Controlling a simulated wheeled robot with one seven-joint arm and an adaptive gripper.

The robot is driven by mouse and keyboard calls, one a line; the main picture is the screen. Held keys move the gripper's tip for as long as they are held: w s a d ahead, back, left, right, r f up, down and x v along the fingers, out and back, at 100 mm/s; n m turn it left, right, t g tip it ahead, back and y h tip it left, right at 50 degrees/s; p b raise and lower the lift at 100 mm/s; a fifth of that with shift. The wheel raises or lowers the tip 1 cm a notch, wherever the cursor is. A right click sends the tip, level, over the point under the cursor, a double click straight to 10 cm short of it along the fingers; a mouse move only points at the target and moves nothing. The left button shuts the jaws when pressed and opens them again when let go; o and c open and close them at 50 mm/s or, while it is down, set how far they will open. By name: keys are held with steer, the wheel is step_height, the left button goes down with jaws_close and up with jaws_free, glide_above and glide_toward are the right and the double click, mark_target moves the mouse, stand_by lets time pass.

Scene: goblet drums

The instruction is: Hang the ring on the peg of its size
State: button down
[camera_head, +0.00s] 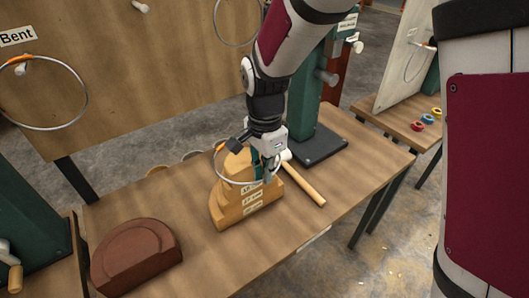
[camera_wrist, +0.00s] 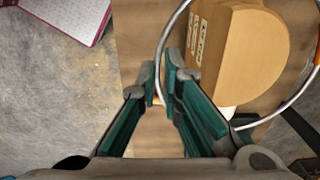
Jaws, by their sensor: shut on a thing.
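My gripper (camera_head: 266,170) hangs over the workbench, just above a stepped wooden block. It is shut on a thin metal ring (camera_wrist: 161,55) with an orange patch. In the wrist view the ring's left side passes between my fingertips (camera_wrist: 166,82), and the ring spans over the wooden block. In the head view, part of the held ring (camera_head: 217,168) shows left of my gripper. A wooden board (camera_head: 130,65) stands behind the bench. A peg (camera_head: 140,6) shows at its top, and another peg (camera_head: 20,68) at the left is beside a ring (camera_head: 84,100) under a "Bent" label.
The stepped block (camera_head: 230,212) carries small labels. A mallet (camera_head: 306,184) lies to its right, near a green machine stand (camera_head: 312,120). A reddish-brown half-round block (camera_head: 135,258) sits at the front left. Another ring (camera_head: 216,25) shows against the board's upper right. The bench (camera_head: 355,160) is clear at right.

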steer(key=shift+r+p, duration=1.2)
steer(key=shift+r, duration=0.55)
steer(key=s+d+p, duration=0.5)
steer(key=s, duration=0.3)
steer(key=shift+s+d+p, duration=0.2)
steer(key=shift+d+p, duration=0.1)
steer(key=shift+p, duration=0.05)
